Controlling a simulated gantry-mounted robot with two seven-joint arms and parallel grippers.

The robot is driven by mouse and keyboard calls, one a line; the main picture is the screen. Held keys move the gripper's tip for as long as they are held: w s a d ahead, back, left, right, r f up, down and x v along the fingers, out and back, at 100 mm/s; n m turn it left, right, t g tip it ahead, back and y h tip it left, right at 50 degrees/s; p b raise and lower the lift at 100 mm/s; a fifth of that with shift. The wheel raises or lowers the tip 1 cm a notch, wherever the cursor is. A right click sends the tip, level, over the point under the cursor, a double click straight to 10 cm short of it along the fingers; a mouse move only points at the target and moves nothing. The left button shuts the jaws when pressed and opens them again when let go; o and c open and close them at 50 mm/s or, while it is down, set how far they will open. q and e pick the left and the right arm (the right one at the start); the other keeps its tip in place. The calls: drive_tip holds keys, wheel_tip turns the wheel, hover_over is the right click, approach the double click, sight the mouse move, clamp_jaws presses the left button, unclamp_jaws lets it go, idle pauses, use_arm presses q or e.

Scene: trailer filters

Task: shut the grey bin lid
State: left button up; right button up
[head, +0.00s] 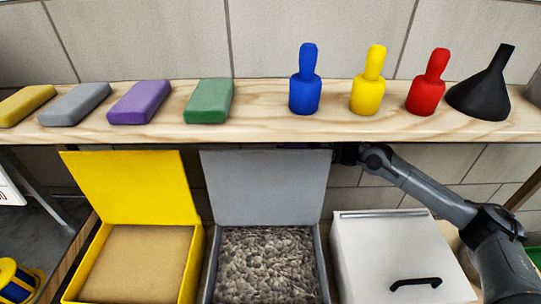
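The grey bin (210,262) stands below the shelf and holds crumpled grey material (265,265). Its grey lid (265,185) stands open, raised at the bin's back edge. My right arm reaches in from the right, and my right gripper (343,154) is behind the upper right edge of the lid. The lid hides its fingers, so I cannot see whether it is open or shut, or whether it touches the lid. A dark sliver shows just above the lid's top edge. My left gripper is not in view.
A yellow bin (197,262) with its lid up stands left of the grey bin. A white bin (395,250) with a closed lid and black handle stands right. A wooden shelf (265,126) above carries coloured blocks, bottles and a black funnel (484,90).

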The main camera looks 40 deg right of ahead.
sight(271, 153)
drive_tip(key=shift+x, duration=2.25)
drive_tip(key=shift+c, duration=0.4)
clamp_jaws()
